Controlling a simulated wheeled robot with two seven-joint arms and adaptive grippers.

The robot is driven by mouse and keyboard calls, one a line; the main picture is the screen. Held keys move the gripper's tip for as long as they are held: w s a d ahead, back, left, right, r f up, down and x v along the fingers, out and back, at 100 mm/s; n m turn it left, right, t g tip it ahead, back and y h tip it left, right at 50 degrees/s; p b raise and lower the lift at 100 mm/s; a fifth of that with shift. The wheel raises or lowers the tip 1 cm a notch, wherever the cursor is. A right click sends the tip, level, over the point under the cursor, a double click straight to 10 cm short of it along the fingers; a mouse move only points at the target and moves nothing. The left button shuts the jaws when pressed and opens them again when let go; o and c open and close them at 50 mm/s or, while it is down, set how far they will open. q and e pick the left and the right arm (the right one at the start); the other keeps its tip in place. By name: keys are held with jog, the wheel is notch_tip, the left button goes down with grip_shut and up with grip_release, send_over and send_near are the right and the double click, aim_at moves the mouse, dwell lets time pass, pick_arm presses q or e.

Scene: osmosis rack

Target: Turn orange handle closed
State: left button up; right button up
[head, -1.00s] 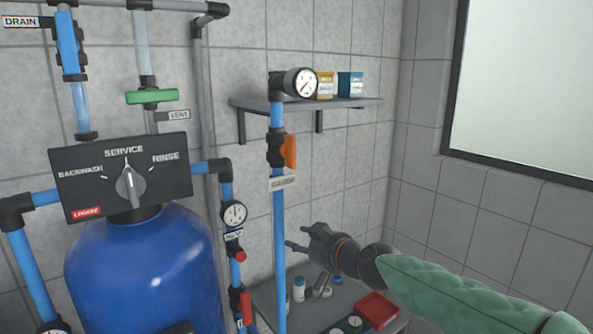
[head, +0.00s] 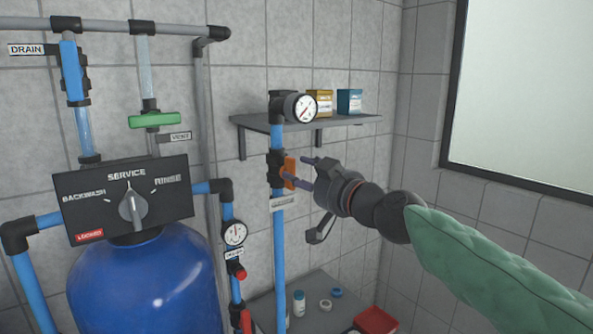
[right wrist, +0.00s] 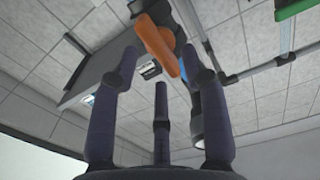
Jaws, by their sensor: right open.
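The orange handle (head: 290,172) sits on a black valve (head: 275,170) on the vertical blue pipe (head: 278,240), above a small label. In the head view it points along the pipe, upright. In the right wrist view the orange handle (right wrist: 157,45) lies just beyond the spread fingers. My right gripper (head: 300,171) is open, with its fingertips close to the handle from the right. I cannot tell whether they touch it. The right wrist view shows the open fingers (right wrist: 160,70) with nothing clearly held between them. My left gripper is out of view.
A grey shelf (head: 340,121) with yellow and blue boxes is above the arm. A pressure gauge (head: 300,108) tops the pipe. A blue tank (head: 145,285) with a dial panel (head: 85,205) stands left. A small table (head: 330,285) with bottles is below. Free room lies right.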

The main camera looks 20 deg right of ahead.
jog(key=shift+x, duration=1.25)
grip_shut()
jog(key=shift+w+d+f+m, duration=0.1)
jog(key=shift+f+m, duration=0.1)
jog(key=shift+m, duration=2.8)
jog(key=shift+s+f+m, duration=0.1)
jog(key=shift+f+m, duration=0.15)
jog(key=shift+m, duration=2.75)
jog(key=shift+w+d+f+m, duration=0.1)
jog(key=shift+f+m, duration=0.1)
jog(key=shift+m, duration=2.8)
